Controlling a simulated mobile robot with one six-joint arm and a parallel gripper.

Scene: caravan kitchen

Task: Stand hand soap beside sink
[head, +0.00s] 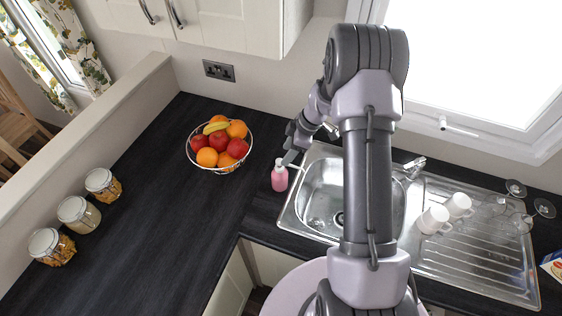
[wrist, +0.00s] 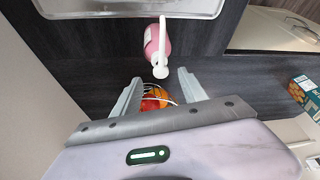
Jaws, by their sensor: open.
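The hand soap is a pink bottle (head: 279,179) with a white pump top. It stands upright on the dark counter, just left of the steel sink (head: 298,205), close to its rim. It also shows in the wrist view as a pink bottle (wrist: 152,40), with the sink edge (wrist: 130,10) beside it. My gripper (head: 291,158) is above and close to the bottle in the head view. In the wrist view my gripper (wrist: 160,76) is open and empty, its fingers spread with the pump top near the gap between the tips. Whether they touch it cannot be told.
A wire fruit bowl (head: 219,165) stands left of the bottle. Several lidded jars (head: 78,213) line the left wall. White mugs (head: 434,219) and glasses (head: 515,188) are on the drainer. A tap (head: 414,166) rises behind the sink. The left counter has free room.

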